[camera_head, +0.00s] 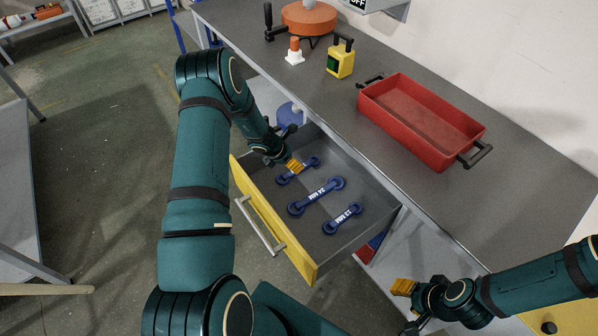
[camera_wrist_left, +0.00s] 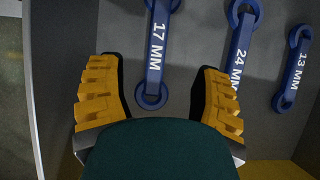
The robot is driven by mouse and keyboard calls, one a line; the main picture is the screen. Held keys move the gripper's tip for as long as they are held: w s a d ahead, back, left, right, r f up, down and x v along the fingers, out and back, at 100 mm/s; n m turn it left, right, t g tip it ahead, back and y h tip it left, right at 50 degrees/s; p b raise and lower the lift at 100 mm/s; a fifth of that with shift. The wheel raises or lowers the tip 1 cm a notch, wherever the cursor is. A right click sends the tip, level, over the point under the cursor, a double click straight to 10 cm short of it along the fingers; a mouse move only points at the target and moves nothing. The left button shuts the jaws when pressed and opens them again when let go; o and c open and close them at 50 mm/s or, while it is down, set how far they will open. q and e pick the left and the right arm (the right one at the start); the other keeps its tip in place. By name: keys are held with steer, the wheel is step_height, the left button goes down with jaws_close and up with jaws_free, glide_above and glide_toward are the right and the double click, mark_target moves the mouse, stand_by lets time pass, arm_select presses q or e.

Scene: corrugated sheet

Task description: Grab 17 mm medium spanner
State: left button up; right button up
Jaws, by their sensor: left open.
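The blue 17 mm spanner (camera_wrist_left: 156,45) lies on the grey drawer floor, its printed label facing up in the left wrist view. In the head view the spanner (camera_head: 311,164) is partly hidden by my left gripper (camera_head: 287,163). My left gripper is open above the drawer floor. In the left wrist view its yellow-padded fingers (camera_wrist_left: 158,80) are apart on either side of the spanner's lower ring, with a gap each side. My right gripper (camera_head: 406,304) is at the lower right of the head view, outside the drawer; its opening is unclear.
The 24 mm spanner (camera_wrist_left: 239,55) and 13 mm spanner (camera_wrist_left: 293,70) lie to the right in the same drawer. The open drawer has a yellow front (camera_head: 262,222). A bench (camera_head: 478,190) above carries a red tray (camera_head: 373,101) and a yellow device (camera_head: 341,62).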

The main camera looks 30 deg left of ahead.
arm_select(q)
steer(key=x, duration=0.2)
steer(key=shift+w+f, duration=0.15)
steer(key=shift+f, duration=0.25)
steer(key=shift+a+b+x, duration=0.2)
steer(key=shift+b+x, duration=0.5)
steer(key=shift+x, duration=1.9)
steer(key=shift+f, duration=0.1)
steer(key=shift+c, duration=0.2)
jaws_close()
